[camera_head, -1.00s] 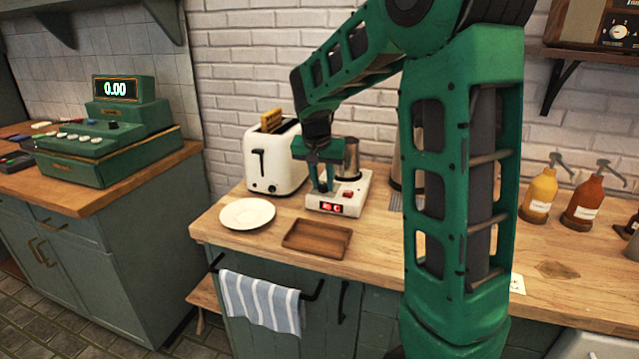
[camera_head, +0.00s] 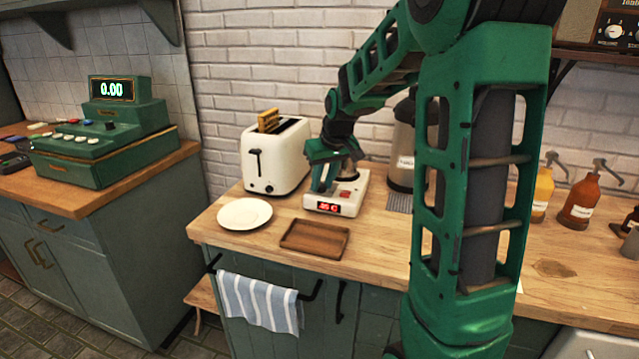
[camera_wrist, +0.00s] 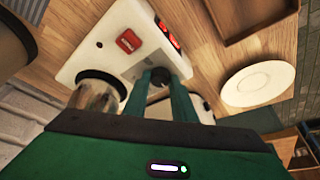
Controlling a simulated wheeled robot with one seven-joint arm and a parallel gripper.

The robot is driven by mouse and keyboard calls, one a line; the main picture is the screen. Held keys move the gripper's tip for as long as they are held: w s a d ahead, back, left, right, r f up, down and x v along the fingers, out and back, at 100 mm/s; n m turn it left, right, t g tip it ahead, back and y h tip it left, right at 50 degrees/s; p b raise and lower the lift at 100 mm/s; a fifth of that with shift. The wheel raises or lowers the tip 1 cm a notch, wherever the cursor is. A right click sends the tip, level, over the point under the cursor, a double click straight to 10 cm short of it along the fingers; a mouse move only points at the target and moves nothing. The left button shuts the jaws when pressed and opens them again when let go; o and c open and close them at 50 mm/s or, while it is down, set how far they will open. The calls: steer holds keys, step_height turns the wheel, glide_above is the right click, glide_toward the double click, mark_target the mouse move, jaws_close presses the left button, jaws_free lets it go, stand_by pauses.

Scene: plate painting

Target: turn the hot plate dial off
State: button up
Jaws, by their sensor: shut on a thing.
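The white hot plate (camera_head: 351,209) stands on the wooden counter, with a lit red display (camera_head: 327,208) on its front. In the wrist view, the hot plate (camera_wrist: 108,50) shows a red switch (camera_wrist: 128,41) and a small black dial (camera_wrist: 158,77). My gripper (camera_wrist: 160,80) is shut on the dial, one green finger on each side. In the head view my gripper (camera_head: 323,188) leans over the hot plate's left part, and the dial is hidden there. A metal vessel (camera_wrist: 98,94) sits on the hot plate beside the fingers. The display digits are too small to read surely.
A white toaster (camera_head: 268,160) with bread stands close behind on the left. A white plate (camera_head: 245,213) and a wooden tray (camera_head: 315,238) lie in front. A metal urn (camera_head: 402,150) stands behind on the right. The counter's front left edge is near the plate.

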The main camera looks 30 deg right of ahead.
steer(key=shift+w+r, duration=0.1)
steer(key=shift+w, duration=0.05)
stand_by(0.3)
steer(key=o, duration=1)
steer(key=v, duration=1)
steer(key=shift+s+r, duration=0.25)
steer(key=s+a+f+m+g, duration=0.1)
steer(key=s+f, duration=0.3)
steer(key=s, duration=0.6)
steer(key=s+a+f+m+g, duration=0.2)
steer(key=s+f, duration=0.2)
steer(key=s, duration=0.6)
steer(key=s+a+f+m+g, duration=0.1)
steer(key=s+f, duration=0.3)
steer(key=s, duration=0.7)
steer(key=shift+s+a+f+m+y, duration=0.1)
steer(key=shift+a+f+m+y, duration=0.1)
steer(key=shift+a+m+y, duration=0.25)
